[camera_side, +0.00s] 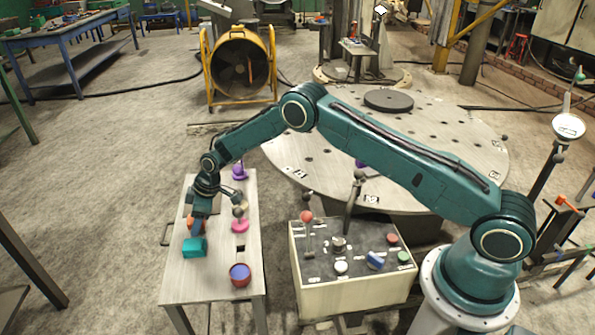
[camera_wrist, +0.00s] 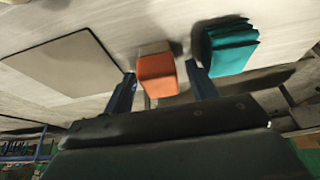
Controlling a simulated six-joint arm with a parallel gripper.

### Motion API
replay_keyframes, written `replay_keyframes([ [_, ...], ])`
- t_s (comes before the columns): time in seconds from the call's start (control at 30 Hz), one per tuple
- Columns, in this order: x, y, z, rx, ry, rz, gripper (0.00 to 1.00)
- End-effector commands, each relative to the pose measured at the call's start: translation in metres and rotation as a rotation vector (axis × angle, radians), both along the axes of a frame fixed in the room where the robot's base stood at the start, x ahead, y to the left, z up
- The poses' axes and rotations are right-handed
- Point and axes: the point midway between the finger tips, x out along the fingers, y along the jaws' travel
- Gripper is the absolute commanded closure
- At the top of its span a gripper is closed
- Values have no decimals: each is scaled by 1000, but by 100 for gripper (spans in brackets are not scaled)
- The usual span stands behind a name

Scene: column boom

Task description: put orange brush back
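The orange brush (camera_wrist: 157,76) shows as an orange block with a pale top edge, between the two fingers of my gripper (camera_wrist: 160,72) in the wrist view. The fingers stand apart on either side of it, with a small gap at the right finger; contact at the left finger is hard to tell. In the side view my gripper (camera_side: 198,213) points down over the narrow table (camera_side: 184,285), and a bit of the orange brush (camera_side: 190,224) shows beside it. My wrist hides most of it there.
A teal block-like thing (camera_side: 194,247) stands close by, also right of the brush in the wrist view (camera_wrist: 230,46). A pink-based thing (camera_side: 240,226), a purple thing (camera_side: 239,172) and a red-blue cup (camera_side: 240,275) stand along the table's right side. A control box (camera_side: 350,285) is further right.

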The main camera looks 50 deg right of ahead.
Motion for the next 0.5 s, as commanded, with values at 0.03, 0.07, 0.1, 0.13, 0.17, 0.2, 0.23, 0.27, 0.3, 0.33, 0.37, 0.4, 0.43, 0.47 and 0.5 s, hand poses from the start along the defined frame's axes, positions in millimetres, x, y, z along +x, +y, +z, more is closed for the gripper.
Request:
replay_keyframes([
  [0.03,0,0,0,0,0,0,43],
  [0.07,0,0,0,0,0,0,43],
  [0.1,0,0,0,0,0,0,43],
  [0.13,0,0,0,0,0,0,43],
  [0.17,0,0,0,0,0,0,43],
  [0.2,0,0,1,0,0,0,43],
  [0.23,0,0,1,0,0,0,43],
  [0.27,0,0,2,0,0,0,43],
  [0.3,0,0,3,1,-1,0,43],
  [0.33,0,0,4,1,-1,0,43],
  [0.37,0,0,5,0,0,0,43],
  [0.4,-1,-1,7,1,-1,0,43],
  [0.43,-1,-2,8,0,-1,0,43],
  [0.47,-1,-2,10,0,-1,0,43],
  [0.5,-2,-3,13,0,-1,0,43],
])
